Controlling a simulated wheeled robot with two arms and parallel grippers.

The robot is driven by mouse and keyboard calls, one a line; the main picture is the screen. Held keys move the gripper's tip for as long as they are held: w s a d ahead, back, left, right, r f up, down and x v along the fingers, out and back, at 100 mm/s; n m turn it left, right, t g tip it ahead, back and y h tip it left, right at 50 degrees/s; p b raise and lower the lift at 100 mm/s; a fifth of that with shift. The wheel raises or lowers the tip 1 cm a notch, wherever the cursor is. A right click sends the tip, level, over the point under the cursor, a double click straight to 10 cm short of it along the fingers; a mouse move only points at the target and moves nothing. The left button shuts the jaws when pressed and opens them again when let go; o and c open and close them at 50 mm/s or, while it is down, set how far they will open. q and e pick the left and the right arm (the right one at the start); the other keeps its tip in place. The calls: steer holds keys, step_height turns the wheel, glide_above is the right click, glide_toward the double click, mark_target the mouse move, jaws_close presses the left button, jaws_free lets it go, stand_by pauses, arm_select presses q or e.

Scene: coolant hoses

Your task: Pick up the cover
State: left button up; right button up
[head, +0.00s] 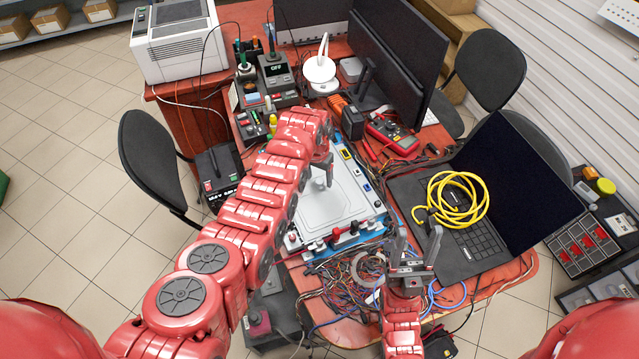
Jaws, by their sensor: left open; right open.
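A pale grey-white cover (325,212) lies flat on a blue case (350,243) in the middle of the red table. My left gripper (323,178) is above the far part of the cover, pointing down, open. My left arm hides the cover's left side, and I cannot tell whether the fingers touch it. My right gripper (416,225) is open and empty, right of the blue case and in front of the laptop (470,240).
Tangled wires (345,285) fill the table's front edge. A yellow cable coil (455,200) lies on the laptop. A red multimeter (392,135), monitors (395,60) and soldering gear (275,75) stand behind. Chairs flank the table.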

arm_select(q)
steer(key=shift+w+d+f, duration=0.1)
steer(key=shift+w+f, duration=0.05)
steer(key=shift+f, duration=0.55)
jaws_close()
